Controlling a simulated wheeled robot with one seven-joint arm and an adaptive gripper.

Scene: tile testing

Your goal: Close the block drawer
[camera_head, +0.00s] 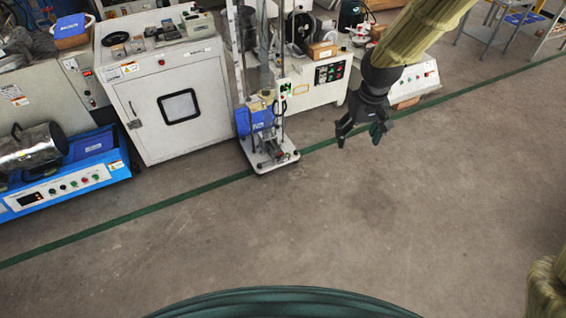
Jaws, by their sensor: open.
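My gripper (358,138) hangs in the upper right of the head view, fingers pointing down and spread apart. It is open, with nothing seen between its fingers, and it appears above the grey floor. I cannot make out a block drawer for certain. A white machine (320,78) with a dark control panel stands to the left of my gripper. Another white unit with buttons (425,78) stands behind and to the right of my gripper, partly hidden by my arm. A brownish low part (405,104) shows under that unit; I cannot tell if it is a drawer.
A white cabinet (170,100) with a small dark window stands at the left. A blue-based machine (70,185) with a metal drum is at the far left. A slim test stand (268,155) juts onto the floor. The floor in front, past the green line (170,200), is clear.

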